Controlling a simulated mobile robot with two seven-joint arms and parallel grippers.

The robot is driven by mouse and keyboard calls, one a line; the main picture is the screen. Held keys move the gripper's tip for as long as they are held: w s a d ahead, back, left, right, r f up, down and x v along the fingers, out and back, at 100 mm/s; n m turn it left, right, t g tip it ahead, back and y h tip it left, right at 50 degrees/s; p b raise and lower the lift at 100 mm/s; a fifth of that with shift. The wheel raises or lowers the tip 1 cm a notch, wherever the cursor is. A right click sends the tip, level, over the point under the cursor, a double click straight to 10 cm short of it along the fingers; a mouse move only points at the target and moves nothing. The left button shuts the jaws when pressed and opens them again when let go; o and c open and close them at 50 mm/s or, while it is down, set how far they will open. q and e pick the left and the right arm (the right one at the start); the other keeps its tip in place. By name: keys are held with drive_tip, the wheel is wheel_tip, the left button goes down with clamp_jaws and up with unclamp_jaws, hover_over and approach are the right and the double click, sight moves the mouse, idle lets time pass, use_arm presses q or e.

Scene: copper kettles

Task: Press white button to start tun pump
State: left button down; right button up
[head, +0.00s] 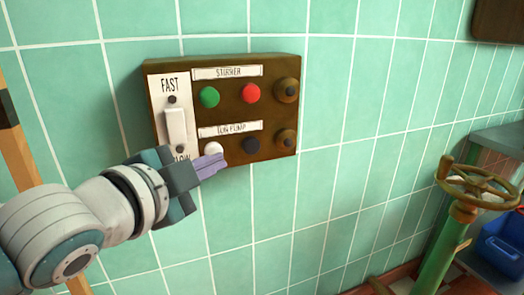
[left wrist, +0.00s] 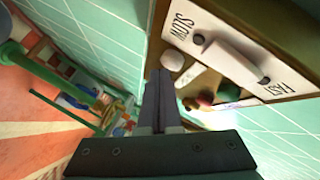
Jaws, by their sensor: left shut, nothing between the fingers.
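The control box (head: 222,108) is a brown panel on the tiled wall, with a "STIRRER" row above and a "TUN PUMP" row below. In the left wrist view the shut fingers (left wrist: 159,76) point at the button. My right gripper is out of view.
A black button (head: 251,145) sits right of the white one. Green (head: 209,97) and red (head: 251,93) buttons are above, and a white slider (head: 176,129) is at left. A valve wheel (head: 479,187) and blue crate (head: 505,250) stand at lower right.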

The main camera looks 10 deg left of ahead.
use_arm(q)
drive_tip(key=shift+w+a, duration=0.25)
drive_tip(key=shift+w, duration=0.1)
idle(0.5)
idle(0.3)
drive_tip(key=shift+s+d+p, duration=0.5)
drive_tip(key=shift+s, duration=0.2)
drive_tip(key=s+d, duration=0.1)
drive_tip(key=s+d+p, duration=0.1)
drive_tip(key=s, duration=0.2)
drive_tip(key=shift+s+d+p, duration=0.1)
drive_tip(key=shift+d+p, duration=0.25)
drive_tip(key=shift+d, duration=0.05)
idle(0.4)
